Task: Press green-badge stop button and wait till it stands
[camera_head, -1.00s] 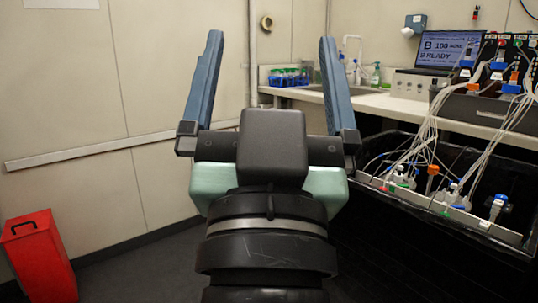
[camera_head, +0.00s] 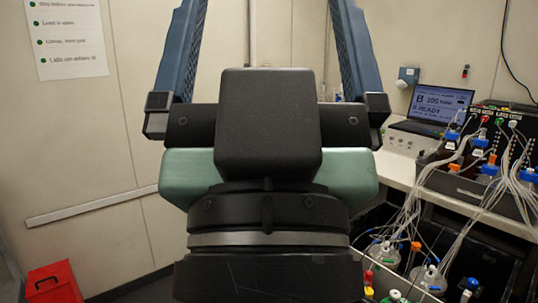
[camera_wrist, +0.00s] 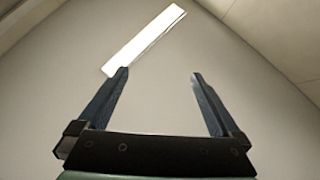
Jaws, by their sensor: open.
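My gripper (camera_head: 265,8) is raised in the middle of the head view, with its two blue fingers wide apart and nothing between them. The fingers run past the top edge of that view. In the wrist view my gripper (camera_wrist: 158,74) is also open and empty, pointing up at bare wall and ceiling. I cannot make out a green-badge stop button in either view. Glass vessels (camera_head: 426,278) with coloured caps and tubes stand in a dark bay at the lower right. A black unit (camera_head: 505,118) with red, green and white connectors stands above them on the counter.
A laptop (camera_head: 440,103) with a lit screen and a pale panel with knobs (camera_head: 400,141) are on the white counter (camera_head: 396,172). A red bin (camera_head: 52,284) is at lower left. A notice (camera_head: 68,38) hangs on the wall. A ceiling lamp (camera_wrist: 144,38) shows above.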

